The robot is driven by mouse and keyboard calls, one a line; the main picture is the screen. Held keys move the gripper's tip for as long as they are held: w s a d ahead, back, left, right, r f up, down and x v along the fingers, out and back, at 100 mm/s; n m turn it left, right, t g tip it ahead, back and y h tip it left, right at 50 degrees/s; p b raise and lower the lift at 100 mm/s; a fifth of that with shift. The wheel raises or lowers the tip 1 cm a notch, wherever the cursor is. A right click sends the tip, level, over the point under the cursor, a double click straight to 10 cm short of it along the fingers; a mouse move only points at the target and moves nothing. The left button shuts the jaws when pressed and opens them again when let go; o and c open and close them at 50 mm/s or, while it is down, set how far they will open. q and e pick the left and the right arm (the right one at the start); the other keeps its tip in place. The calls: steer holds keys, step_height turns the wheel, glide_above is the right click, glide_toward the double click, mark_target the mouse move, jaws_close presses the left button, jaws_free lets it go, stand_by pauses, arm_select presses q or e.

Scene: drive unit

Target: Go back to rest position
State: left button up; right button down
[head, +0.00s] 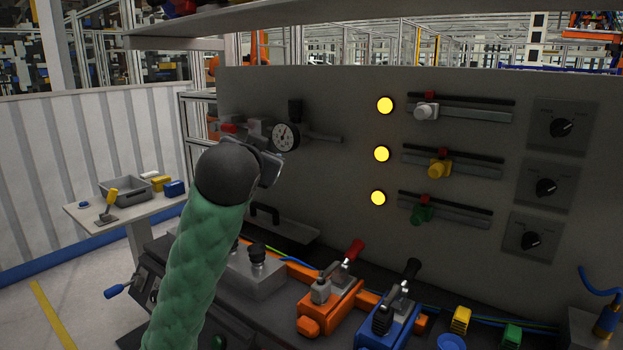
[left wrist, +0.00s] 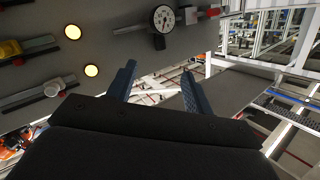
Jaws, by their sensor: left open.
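My left arm, in a green quilted sleeve, rises through the left middle of the head view. My left gripper (head: 268,166) is mostly hidden behind its dark rounded wrist, in front of the grey panel (head: 330,100) and just below the round gauge (head: 286,137). In the left wrist view the two fingers of the left gripper (left wrist: 160,82) stand wide apart with nothing between them. The gauge also shows there (left wrist: 163,18), beyond the fingertips. My right gripper shows in neither view.
The panel carries yellow lamps (head: 381,153), sliders (head: 438,169) and dark knobs (head: 546,187). Below stand an orange lever unit (head: 330,306), a blue lever unit (head: 388,325) and a grey box (head: 255,274). A side table (head: 128,214) with a tray stands left. Open air lies before the panel.

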arm_select(q)
steer(key=s+a+f+n+g+p, duration=0.1)
steer(key=s+f+g, duration=0.3)
steer(key=f, duration=0.9)
steer(key=s+a+f+g+p, duration=0.1)
steer(key=s+f, duration=0.5)
steer(key=f, duration=0.7)
steer(key=s+a+f+n+g+p, duration=0.1)
steer(key=s+a+f+g, duration=0.3)
steer(key=f, duration=0.9)
steer(key=s+d+f+g+p, duration=0.1)
steer(key=s+f+g, duration=0.1)
steer(key=s+f, duration=0.8)
steer(key=s+d+f+n+g+p, duration=0.1)
steer(key=s+f+g, duration=0.2)
steer(key=s+f, duration=0.7)
steer(key=s, duration=0.7)
steer(key=shift+s+f+h, duration=0.25)
steer(key=shift+s+h, duration=0.05)
steer(key=shift+s, duration=0.1)
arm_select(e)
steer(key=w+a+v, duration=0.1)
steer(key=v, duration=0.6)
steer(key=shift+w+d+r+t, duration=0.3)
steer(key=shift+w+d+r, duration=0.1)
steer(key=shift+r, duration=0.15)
arm_select(q)
steer(key=shift+d, duration=0.1)
